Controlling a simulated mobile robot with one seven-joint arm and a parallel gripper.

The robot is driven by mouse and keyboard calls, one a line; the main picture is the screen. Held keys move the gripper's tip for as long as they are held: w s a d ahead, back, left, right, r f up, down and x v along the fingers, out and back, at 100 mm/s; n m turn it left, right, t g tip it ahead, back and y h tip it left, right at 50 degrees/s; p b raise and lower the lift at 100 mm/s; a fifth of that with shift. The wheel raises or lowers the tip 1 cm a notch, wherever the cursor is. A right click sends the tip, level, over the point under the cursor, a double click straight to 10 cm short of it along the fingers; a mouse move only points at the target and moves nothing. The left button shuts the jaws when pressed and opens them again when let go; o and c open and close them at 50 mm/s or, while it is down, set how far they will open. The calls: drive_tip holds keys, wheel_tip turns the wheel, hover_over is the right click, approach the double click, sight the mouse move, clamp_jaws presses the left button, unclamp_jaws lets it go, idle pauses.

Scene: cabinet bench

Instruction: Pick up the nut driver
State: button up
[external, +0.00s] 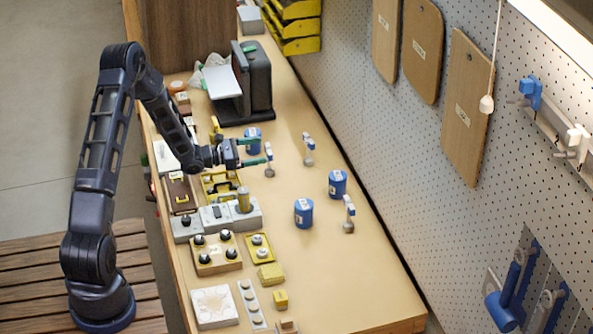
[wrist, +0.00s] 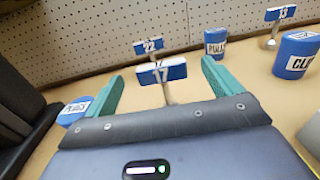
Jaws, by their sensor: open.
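Several small upright tools with grey stems and numbered blue-and-white tags stand on the bench; they look like nut drivers, but none is named. The one tagged 17 (wrist: 162,72) shows between my finger tips in the wrist view, its stem partly hidden by my gripper (wrist: 163,80). In the external view this tool (external: 269,159) is just right of my gripper (external: 258,152). My gripper is open and empty, its teal fingers apart. A tool tagged 22 (wrist: 149,47) stands behind; another (wrist: 279,14), its tag seemingly 13, is far right.
Blue labelled cups stand nearby: one left of my gripper (wrist: 74,110), one behind (wrist: 215,42), one right (wrist: 296,55). A black machine (external: 257,85) stands at the bench's far end. Switch boxes (external: 217,258) line the left edge. A pegboard wall borders the right.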

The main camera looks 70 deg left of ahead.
sight(266, 150)
drive_tip(key=w, duration=0.4)
drive_tip(key=shift+w+d+f, duration=0.15)
drive_tip(key=shift+w+f, duration=0.05)
drive_tip(key=shift+w, duration=0.1)
drive_tip(key=c, duration=1.6)
